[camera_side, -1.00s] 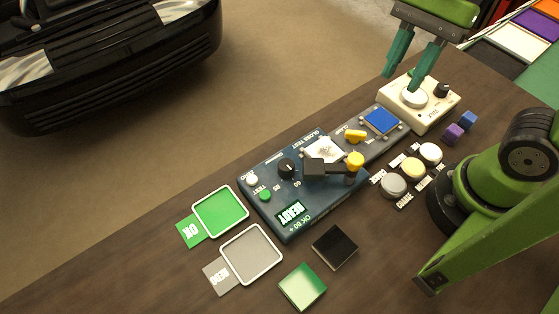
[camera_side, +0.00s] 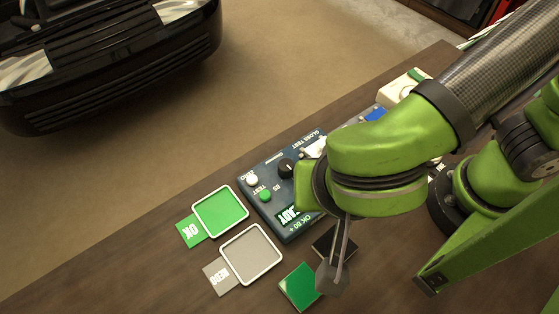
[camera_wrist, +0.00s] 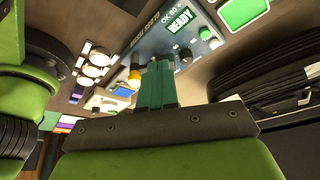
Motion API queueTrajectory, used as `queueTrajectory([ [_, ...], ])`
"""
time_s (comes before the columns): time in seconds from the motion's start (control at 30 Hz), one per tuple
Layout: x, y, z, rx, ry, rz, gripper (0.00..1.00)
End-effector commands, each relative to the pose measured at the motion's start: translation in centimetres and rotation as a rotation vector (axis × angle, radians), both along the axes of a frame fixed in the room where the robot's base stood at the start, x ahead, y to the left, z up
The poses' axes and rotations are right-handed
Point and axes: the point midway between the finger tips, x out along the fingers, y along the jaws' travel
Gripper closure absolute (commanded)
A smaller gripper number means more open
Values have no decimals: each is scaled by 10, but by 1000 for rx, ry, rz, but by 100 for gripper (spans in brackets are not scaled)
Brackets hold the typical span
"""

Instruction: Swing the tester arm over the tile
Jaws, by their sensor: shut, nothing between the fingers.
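The dark blue gloss tester (camera_side: 262,195) lies on the bench, its right part hidden under my wrist in the side view. Its READY display (camera_wrist: 180,18) shows in the wrist view. A sliver of the white tile area (camera_side: 314,147) shows beside my wrist. A yellow knob (camera_wrist: 135,77) shows beside the fingertips in the wrist view. The tester arm itself is not clearly visible, so I cannot tell its position. My gripper (camera_wrist: 156,68) has its teal fingers together and empty, over or beside the tester; contact is unclear.
A green OK tray (camera_side: 220,211) and a grey tray (camera_side: 252,254) stand left of the tester. A green square (camera_side: 299,286) and a dark square (camera_side: 326,240) lie in front. A cream box (camera_side: 402,87) is at the far right. A black car part (camera_side: 110,60) is beyond the bench.

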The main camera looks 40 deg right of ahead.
Motion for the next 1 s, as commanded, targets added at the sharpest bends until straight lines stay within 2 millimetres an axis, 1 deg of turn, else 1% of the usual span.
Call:
queueTrajectory([
  [0.3, 19, -17, -62, -7, 7, -1, 100],
  [0.4, 25, -22, -81, -6, 6, -1, 100],
  [0.43, 28, -24, -84, -4, 6, -2, 100],
  [0.5, 39, -31, -80, 1, 2, -7, 100],
  [0.7, 54, -43, -80, -1, 3, -2, 100],
  [1.0, 57, -45, -80, -1, 3, 0, 100],
])
